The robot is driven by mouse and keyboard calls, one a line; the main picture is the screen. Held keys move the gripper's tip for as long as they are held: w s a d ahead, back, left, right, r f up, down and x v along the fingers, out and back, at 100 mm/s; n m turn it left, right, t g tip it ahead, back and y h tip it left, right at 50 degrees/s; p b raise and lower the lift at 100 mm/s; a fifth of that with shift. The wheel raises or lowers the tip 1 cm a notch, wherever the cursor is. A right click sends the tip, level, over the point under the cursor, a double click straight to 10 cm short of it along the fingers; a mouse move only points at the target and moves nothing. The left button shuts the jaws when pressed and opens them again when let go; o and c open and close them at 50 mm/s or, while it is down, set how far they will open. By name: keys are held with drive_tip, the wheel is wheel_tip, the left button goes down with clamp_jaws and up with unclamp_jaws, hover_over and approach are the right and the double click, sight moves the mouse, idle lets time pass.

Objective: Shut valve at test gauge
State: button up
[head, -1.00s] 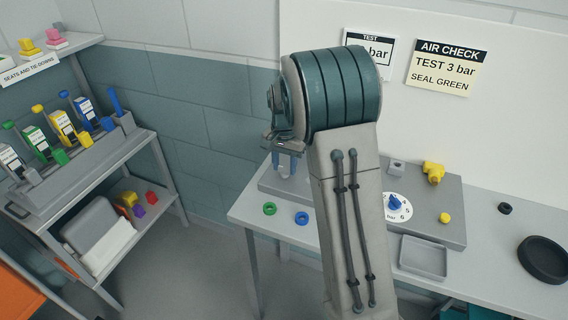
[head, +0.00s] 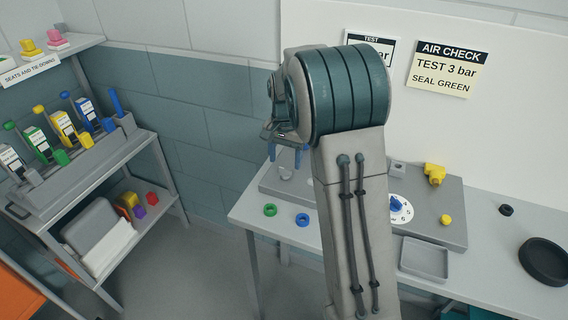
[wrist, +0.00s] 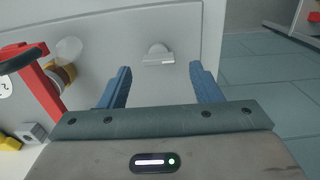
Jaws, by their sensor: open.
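My gripper (head: 287,156) is open above the left end of the grey bench plate (head: 272,184). In the wrist view its two blue fingers (wrist: 163,80) are apart with nothing between their tips. Beyond them is a small pale grey rounded fitting with a flat bar (wrist: 158,55), apart from the fingers; it could be the valve handle, but I cannot tell. At the left of the wrist view are a red bar (wrist: 38,85), a brass fitting (wrist: 62,73) and part of a white numbered face (wrist: 5,88). My arm hides the plate's middle in the head view.
A white dial with a blue knob (head: 397,205), a yellow fitting (head: 434,174) and a yellow cap (head: 445,219) are on the plate's right. Green (head: 270,210) and blue (head: 302,220) rings lie in front. A grey tray (head: 424,260) and black dish (head: 545,260) are further right.

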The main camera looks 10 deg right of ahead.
wheel_tip(320, 180, up, 11)
idle(0.5)
